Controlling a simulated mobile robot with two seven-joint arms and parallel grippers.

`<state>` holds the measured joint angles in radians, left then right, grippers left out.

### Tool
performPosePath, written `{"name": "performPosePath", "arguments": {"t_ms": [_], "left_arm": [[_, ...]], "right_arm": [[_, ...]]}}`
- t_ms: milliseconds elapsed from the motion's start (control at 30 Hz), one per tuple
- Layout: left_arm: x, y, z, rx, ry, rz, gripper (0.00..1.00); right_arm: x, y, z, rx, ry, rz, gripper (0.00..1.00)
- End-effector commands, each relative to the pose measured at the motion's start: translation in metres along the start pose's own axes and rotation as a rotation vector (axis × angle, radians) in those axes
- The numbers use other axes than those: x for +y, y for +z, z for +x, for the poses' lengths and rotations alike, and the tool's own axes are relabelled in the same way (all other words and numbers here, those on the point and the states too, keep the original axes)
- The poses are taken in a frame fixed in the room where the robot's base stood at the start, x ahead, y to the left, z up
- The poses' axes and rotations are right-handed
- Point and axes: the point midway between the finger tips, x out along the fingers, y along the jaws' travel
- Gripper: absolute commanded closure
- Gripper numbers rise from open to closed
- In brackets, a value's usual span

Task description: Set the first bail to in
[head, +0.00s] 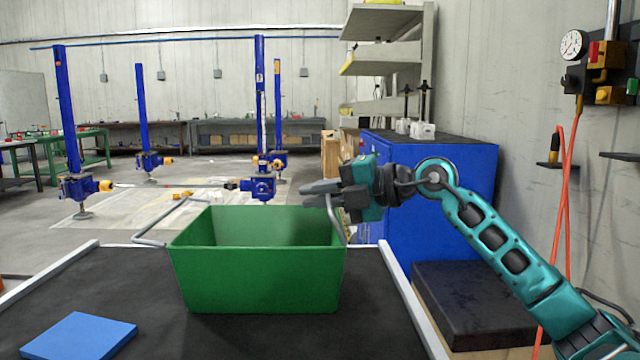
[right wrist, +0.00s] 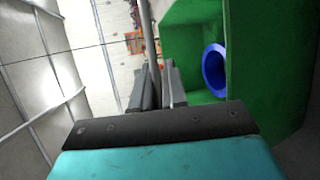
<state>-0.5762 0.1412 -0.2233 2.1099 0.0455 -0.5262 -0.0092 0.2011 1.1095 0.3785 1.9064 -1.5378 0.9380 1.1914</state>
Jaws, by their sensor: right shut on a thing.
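A green crate (head: 258,275) stands on the dark worktop, with a grey wire bail at each side. The left bail (head: 150,240) hangs outward past the crate's left rim. The right bail (head: 337,222) rises at the crate's right rim; its bar (right wrist: 149,35) also shows in the right wrist view. My right gripper (head: 318,193) is shut on the right bail, above the crate's right rim. Its fingers (right wrist: 160,88) hide the gripped part. Which bail counts as the first cannot be told. My left gripper is not in view.
A blue round thing (right wrist: 213,70) lies inside the crate. A flat blue plate (head: 80,337) lies at the worktop's front left. A raised light edge (head: 412,300) bounds the worktop on the right. A blue cabinet (head: 450,185) stands behind my right arm.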

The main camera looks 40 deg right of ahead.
Motion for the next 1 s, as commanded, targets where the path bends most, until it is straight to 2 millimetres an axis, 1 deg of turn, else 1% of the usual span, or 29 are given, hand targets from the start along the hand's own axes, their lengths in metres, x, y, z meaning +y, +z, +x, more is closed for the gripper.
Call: {"name": "performPosePath", "arguments": {"t_ms": [33, 100, 167, 233, 467, 500, 533, 600, 833, 1000], "left_arm": [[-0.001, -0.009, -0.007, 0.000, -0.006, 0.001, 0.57], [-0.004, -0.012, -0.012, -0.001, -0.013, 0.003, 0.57], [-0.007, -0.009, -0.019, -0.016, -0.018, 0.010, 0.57], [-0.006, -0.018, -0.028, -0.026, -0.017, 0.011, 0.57], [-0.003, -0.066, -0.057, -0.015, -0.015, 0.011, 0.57], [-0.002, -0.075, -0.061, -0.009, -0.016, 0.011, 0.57], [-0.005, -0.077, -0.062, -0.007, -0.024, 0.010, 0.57], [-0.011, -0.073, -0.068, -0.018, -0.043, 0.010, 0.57], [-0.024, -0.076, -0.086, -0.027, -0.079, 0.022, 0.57], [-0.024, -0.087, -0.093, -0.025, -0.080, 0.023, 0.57]], "right_arm": [[0.006, 0.000, 0.000, 0.001, -0.037, -0.015, 1.00], [0.005, -0.001, 0.002, 0.002, -0.089, -0.036, 1.00], [0.005, -0.002, 0.004, 0.002, -0.138, -0.056, 1.00], [0.004, -0.003, 0.006, 0.002, -0.198, -0.081, 1.00], [-0.002, -0.006, 0.013, 0.004, -0.397, -0.166, 1.00], [-0.003, -0.006, 0.015, 0.004, -0.431, -0.180, 1.00], [-0.004, -0.007, 0.016, 0.004, -0.456, -0.191, 1.00], [-0.007, -0.008, 0.018, 0.004, -0.515, -0.215, 1.00], [-0.022, -0.011, 0.025, 0.006, -0.709, -0.295, 1.00], [-0.033, -0.011, 0.027, 0.005, -0.837, -0.348, 1.00]]}}
